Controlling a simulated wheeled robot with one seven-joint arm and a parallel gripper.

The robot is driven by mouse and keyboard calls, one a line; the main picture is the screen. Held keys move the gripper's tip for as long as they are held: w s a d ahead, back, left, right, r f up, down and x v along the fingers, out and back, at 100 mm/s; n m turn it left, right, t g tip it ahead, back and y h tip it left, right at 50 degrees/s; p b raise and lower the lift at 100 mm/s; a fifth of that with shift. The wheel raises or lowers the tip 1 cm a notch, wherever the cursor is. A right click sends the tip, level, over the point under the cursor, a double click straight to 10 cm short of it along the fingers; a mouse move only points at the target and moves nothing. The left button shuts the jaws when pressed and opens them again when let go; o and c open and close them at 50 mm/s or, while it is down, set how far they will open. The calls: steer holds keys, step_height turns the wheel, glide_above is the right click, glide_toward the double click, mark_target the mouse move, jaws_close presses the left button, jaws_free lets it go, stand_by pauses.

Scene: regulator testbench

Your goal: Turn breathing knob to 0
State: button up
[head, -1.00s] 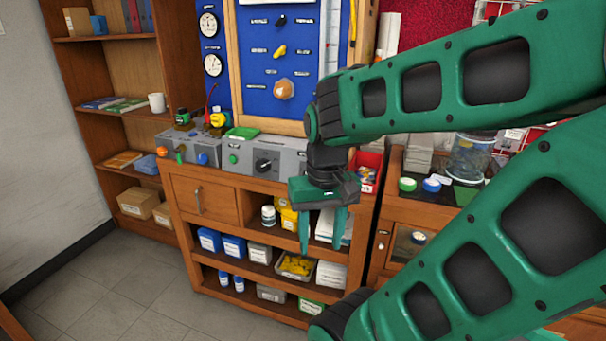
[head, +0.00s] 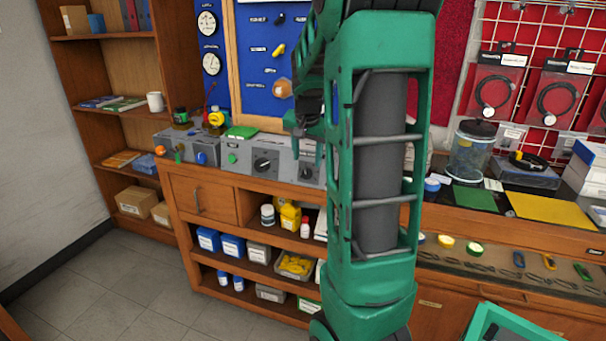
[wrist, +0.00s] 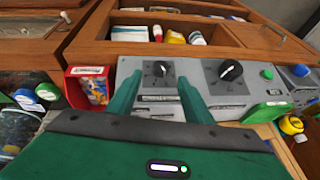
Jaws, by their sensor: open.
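The grey test bench panel (head: 285,150) carries two black knobs. One is a large knob (wrist: 231,70) with a pale pointer line, which also shows in the head view (head: 263,164). The other is a smaller knob (wrist: 160,68) on the adjoining grey box, seen in the head view (head: 307,172) below my gripper. The labels are too small to read, so I cannot tell which is the breathing knob. My gripper (wrist: 159,80) is open and empty. In the wrist view its green fingers frame the smaller knob; contact cannot be told. My arm partly hides the gripper in the head view.
A green button (wrist: 267,74) and a blue knob (wrist: 301,70) sit farther along the panel. A red bin (wrist: 90,87) stands beside the smaller-knob box. A green booklet (head: 242,132) lies on top of the panel.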

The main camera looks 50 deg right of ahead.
mark_target(306, 175)
steer(key=x, duration=0.7)
steer(key=shift+w+d+f, duration=0.1)
steer(key=shift+w+f, duration=0.05)
steer(key=shift+f, duration=0.25)
steer(key=c, duration=1.1)
steer(key=shift+o, duration=0.2)
steer(key=shift+a, duration=0.35)
steer(key=shift+d, duration=0.25)
